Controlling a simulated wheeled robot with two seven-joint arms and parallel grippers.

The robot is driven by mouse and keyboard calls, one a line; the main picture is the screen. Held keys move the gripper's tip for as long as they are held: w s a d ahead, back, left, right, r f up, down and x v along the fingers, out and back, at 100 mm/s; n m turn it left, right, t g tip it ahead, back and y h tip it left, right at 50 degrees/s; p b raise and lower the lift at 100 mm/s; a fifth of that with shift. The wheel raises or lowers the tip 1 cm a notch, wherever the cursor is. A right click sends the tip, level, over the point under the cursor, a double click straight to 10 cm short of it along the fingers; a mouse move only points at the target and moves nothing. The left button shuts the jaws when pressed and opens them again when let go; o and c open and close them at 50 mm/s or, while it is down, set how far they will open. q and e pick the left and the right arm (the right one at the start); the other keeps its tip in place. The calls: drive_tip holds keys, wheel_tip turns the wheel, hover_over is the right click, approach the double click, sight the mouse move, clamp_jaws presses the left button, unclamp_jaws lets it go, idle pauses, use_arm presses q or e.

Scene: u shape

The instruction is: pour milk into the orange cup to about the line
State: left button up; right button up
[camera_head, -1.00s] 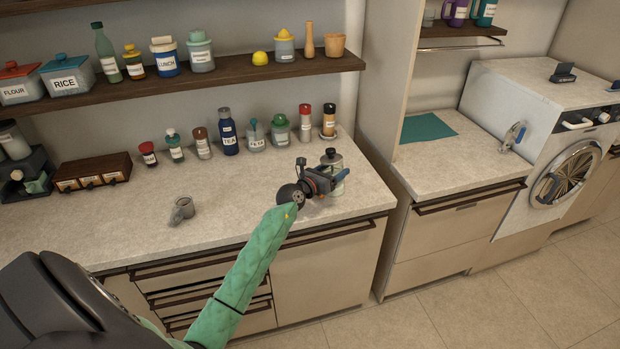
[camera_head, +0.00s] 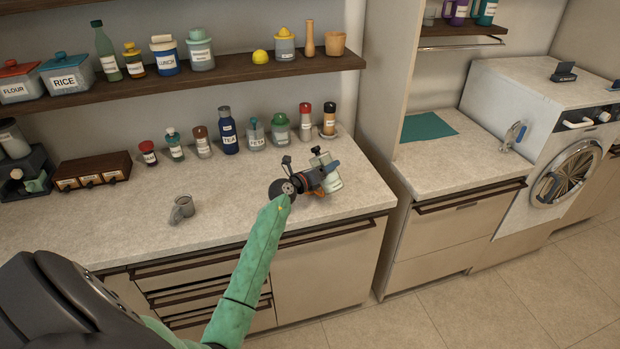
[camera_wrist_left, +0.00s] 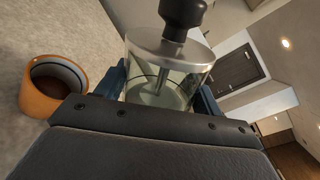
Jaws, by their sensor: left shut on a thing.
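A clear glass vessel with a metal lid, black knob and central rod (camera_head: 327,173) is in my left gripper. It also shows in the left wrist view (camera_wrist_left: 165,75), with something pale low inside. I see no stream of milk. My right gripper is not in view.
Several jars and bottles, including a blue tea bottle (camera_head: 228,130), line the back. A shelf (camera_head: 240,74) runs above them. The front counter between mug and gripper is clear.

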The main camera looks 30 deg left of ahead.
use_arm(q)
drive_tip(key=shift+n, duration=0.4)
drive_tip(key=shift+a+f, duration=0.15)
drive_tip(key=shift+a, duration=0.1)
drive_tip(key=shift+n, duration=0.3)
drive_tip(key=shift+d, duration=0.1)
drive_tip(key=shift+f, duration=0.3)
drive_tip(key=shift+f+n, duration=0.15)
drive_tip(key=shift+n, duration=0.15)
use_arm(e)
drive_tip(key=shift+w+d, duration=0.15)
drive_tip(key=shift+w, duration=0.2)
